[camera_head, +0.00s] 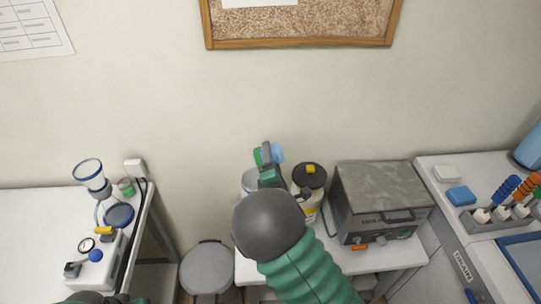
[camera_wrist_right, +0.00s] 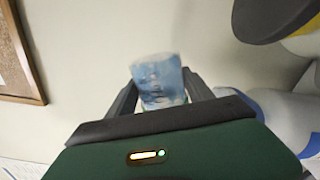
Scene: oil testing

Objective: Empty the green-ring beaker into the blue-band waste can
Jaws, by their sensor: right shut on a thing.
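My right gripper (camera_head: 269,164) is shut on the beaker, a light-blue see-through vessel (camera_head: 275,151) with a green part at its left side. The beaker also shows between the fingers in the right wrist view (camera_wrist_right: 160,80). It seems tilted, but I cannot tell how far, nor whether liquid is in or leaving it. The pale waste can (camera_head: 248,181) stands below and slightly left of the gripper, partly hidden by my arm. A blue band on a white can shows at the right of the right wrist view (camera_wrist_right: 306,142). My left gripper is not in view.
A dark-lidded can with a yellow mark (camera_head: 309,178) stands close right of the waste can. A grey oven-like box (camera_head: 382,198) is further right. A left table (camera_head: 40,215) holds glassware and a device. A round stool (camera_head: 208,268) stands between tables.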

